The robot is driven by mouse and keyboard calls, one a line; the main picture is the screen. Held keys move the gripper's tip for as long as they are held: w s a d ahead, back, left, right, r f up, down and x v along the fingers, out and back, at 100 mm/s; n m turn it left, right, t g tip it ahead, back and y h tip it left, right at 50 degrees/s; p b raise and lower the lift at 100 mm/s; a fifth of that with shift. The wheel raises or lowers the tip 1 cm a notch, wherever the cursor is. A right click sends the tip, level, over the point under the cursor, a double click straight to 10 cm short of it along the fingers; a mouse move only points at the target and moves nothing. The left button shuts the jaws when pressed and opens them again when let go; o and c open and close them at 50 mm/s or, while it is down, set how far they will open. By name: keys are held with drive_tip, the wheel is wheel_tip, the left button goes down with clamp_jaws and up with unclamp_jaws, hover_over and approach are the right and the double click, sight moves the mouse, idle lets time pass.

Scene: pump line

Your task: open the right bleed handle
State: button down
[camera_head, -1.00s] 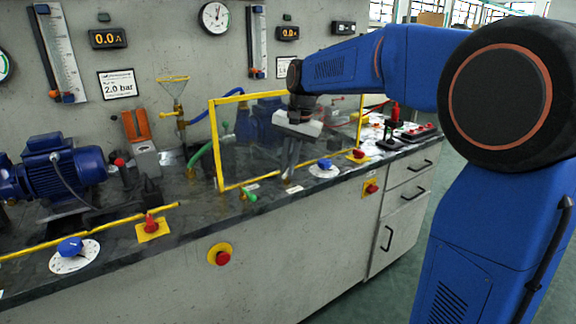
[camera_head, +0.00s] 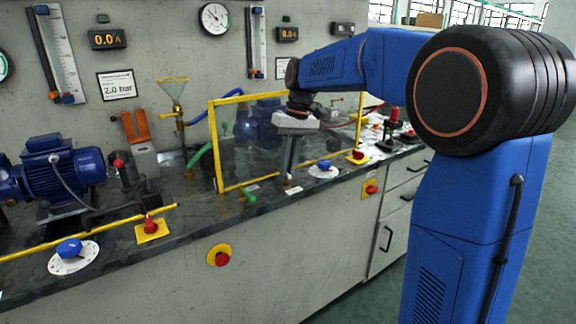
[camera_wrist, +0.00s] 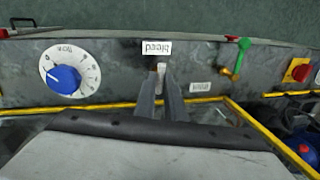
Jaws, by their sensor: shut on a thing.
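My gripper (camera_head: 289,177) reaches down at the front edge of the bench. In the wrist view its two fingers (camera_wrist: 161,84) are shut on the right bleed handle (camera_wrist: 161,67), a small pale piece at their tips. Most of the handle is hidden between the fingers, so its angle cannot be told. The white "bleed" label (camera_wrist: 157,47) lies just beyond it. The label also shows in the head view (camera_head: 293,190), right below the fingertips.
A green handle (camera_head: 250,196) stands to the left. A blue dial knob (camera_head: 324,164) and a red knob on a yellow plate (camera_head: 357,156) are to the right. A yellow-framed clear guard (camera_head: 215,145) stands close behind the fingers. The floor in front is free.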

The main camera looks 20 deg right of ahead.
drive_tip(key=shift+n, duration=0.7)
drive_tip(key=c, duration=1.8)
unclamp_jaws()
drive_tip(key=d+r, duration=0.1)
drive_tip(key=r, duration=0.4)
drive_tip(key=d+r, duration=0.1)
drive_tip(key=r, duration=0.5)
drive_tip(key=w+d+r, duration=0.1)
drive_tip(key=r, duration=0.5)
drive_tip(key=shift+w+d, duration=0.1)
drive_tip(key=shift+d, duration=0.05)
